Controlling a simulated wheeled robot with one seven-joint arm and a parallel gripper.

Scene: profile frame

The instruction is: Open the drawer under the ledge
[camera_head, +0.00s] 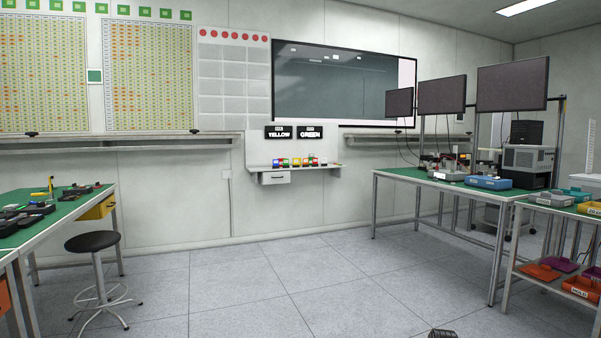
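The ledge (317,169) is a narrow grey shelf on the far wall, in the middle of the head view. Under its left part hangs a small light-grey drawer (275,178), which looks shut. Several small red, yellow, green and blue items (298,162) stand on the ledge. Two black signs above it read YELLOW (279,132) and GREEN (310,132). My gripper is not recognisable in this view. A small dark object (442,334) shows at the bottom edge, and I cannot tell what it is.
A black-topped stool (93,241) and a green-topped workbench (72,198) stand at the left. Another green bench (408,173) with monitors stands at the right, with a shelved cart (540,279) nearer. The tiled floor (262,280) between them and the ledge is clear.

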